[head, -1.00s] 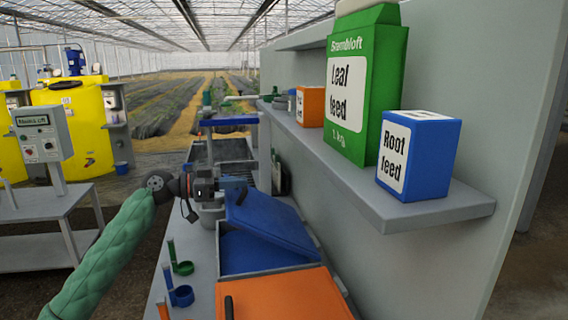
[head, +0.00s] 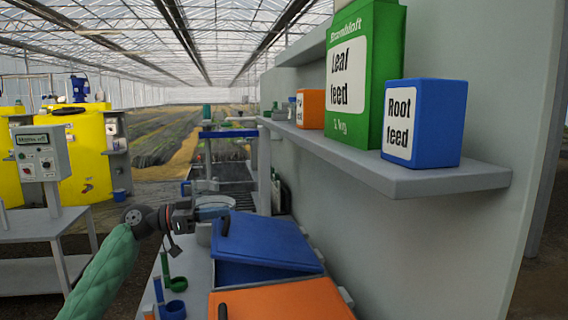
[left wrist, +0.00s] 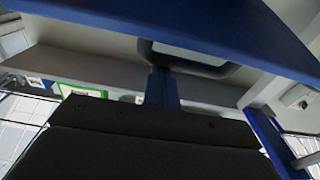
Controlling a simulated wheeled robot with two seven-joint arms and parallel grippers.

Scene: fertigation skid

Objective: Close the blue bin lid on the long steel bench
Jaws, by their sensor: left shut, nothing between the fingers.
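The blue bin lid (head: 268,238) is partly open on the long steel bench (head: 200,268). It is tilted, with a darker blue area of the bin (head: 240,273) showing below it. Its dark handle (head: 225,224) is near its left edge. My left gripper (head: 208,216) is shut and empty, close to the lid's left edge by the handle. I cannot tell whether it touches the lid. In the left wrist view the blue lid (left wrist: 200,22) spans the top, close to my left gripper (left wrist: 162,88). My right gripper is not in view.
An orange lid (head: 280,300) lies in front of the blue bin. A grey bucket (head: 214,203) is behind my gripper. A wall shelf (head: 400,180) with feed boxes overhangs the right.

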